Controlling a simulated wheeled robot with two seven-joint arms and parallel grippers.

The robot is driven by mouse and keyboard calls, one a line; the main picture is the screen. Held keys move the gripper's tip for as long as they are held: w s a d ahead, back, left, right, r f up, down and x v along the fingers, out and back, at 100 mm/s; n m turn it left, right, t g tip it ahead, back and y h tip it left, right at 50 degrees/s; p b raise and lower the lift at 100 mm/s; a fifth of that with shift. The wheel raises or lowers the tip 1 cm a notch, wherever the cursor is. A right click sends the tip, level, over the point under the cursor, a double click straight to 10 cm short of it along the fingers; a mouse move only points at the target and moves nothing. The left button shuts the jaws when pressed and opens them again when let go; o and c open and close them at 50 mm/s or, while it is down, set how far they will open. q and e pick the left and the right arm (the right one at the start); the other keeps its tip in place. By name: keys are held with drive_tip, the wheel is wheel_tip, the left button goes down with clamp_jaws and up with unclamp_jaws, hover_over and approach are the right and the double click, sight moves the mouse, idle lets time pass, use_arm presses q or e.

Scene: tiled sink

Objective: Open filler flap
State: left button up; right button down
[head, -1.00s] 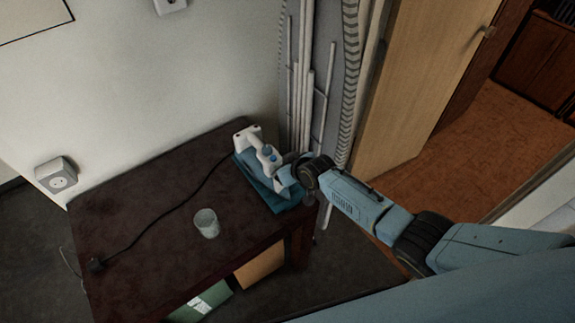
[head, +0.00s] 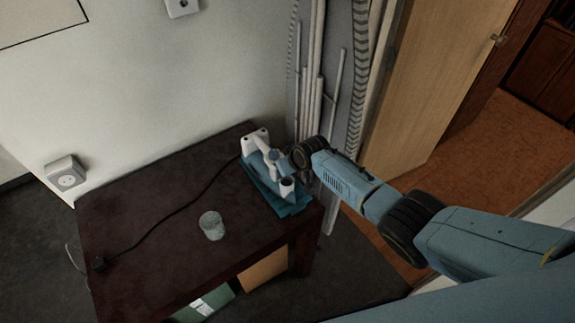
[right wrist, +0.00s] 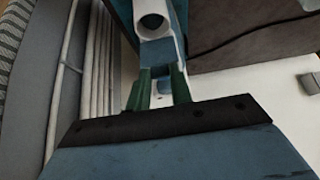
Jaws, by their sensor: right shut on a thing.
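The blue and white iron (head: 255,142) lies on a blue base near the right corner of the dark table in the head view. A dark round opening (head: 288,183) shows at its near end. My right gripper (head: 284,162) is at the iron, just above and behind that opening. In the right wrist view, the green fingers (right wrist: 160,76) are shut on a small blue piece, apparently the filler flap (right wrist: 157,52). The round opening in the white spout (right wrist: 152,22) lies uncovered just beyond it. The flap's hinge cannot be made out. My left gripper is not in view.
A clear glass (head: 212,226) stands on the dark table (head: 150,210), left of the iron. A black cord runs left across the table. Pipes (head: 318,80) and a wall stand close behind the iron. An open wooden door (head: 420,90) is at the right.

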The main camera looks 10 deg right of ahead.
drive_tip(key=c, duration=1.2)
unclamp_jaws()
drive_tip(key=shift+c, duration=0.2)
drive_tip(key=p+v, duration=0.3)
drive_tip(key=v, duration=1)
drive_tip(key=shift+p, duration=0.4)
drive_tip(key=shift+s, duration=0.15)
